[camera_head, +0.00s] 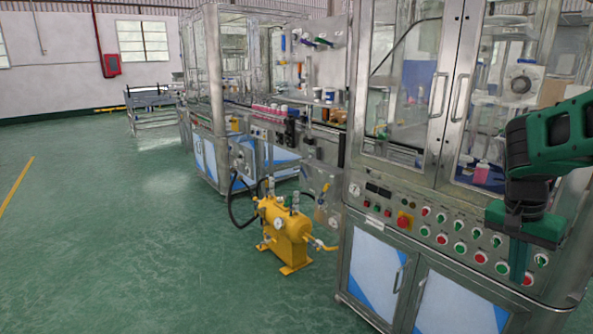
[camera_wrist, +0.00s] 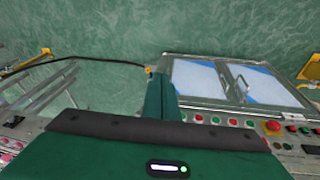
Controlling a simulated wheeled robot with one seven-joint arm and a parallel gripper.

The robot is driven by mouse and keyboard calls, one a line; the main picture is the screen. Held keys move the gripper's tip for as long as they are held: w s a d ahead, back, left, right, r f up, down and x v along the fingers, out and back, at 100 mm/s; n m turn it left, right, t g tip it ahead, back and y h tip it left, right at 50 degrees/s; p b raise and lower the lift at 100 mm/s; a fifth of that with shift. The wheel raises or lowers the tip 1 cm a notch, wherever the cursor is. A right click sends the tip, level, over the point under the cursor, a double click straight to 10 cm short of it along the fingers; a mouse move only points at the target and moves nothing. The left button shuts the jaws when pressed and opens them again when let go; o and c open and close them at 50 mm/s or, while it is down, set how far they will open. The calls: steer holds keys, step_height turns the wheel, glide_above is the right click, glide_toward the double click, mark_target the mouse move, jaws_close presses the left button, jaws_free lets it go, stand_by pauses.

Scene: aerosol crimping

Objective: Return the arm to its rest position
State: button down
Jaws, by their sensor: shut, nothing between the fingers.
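My gripper (camera_head: 519,264) hangs at the right of the head view, pointing down in front of the machine's control panel. Its green fingers are together with nothing between them. In the wrist view the closed fingers (camera_wrist: 163,98) stick out past the dark edge of the gripper body, over the green floor and beside the cabinet doors. My arm is bent at the right edge of the head view, and part of it is out of frame.
The steel machine's control panel (camera_head: 440,232), with several coloured buttons, is close behind my gripper. Its glass doors (camera_head: 410,85) are above. A yellow tank (camera_head: 287,237) stands on the floor with a black hose (camera_head: 234,205). Green floor (camera_head: 120,240) at left is open.

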steer(key=s+a+f+n+y, duration=0.1)
steer(key=s+a+n, duration=0.1)
steer(key=s, duration=0.7)
steer(key=s+a+f+n+y, duration=0.1)
steer(key=s+a, duration=0.4)
steer(key=s, duration=0.5)
steer(key=n+y, duration=0.1)
steer(key=n, duration=0.1)
steer(key=shift+s+f+n, duration=0.2)
steer(key=shift+n, duration=0.1)
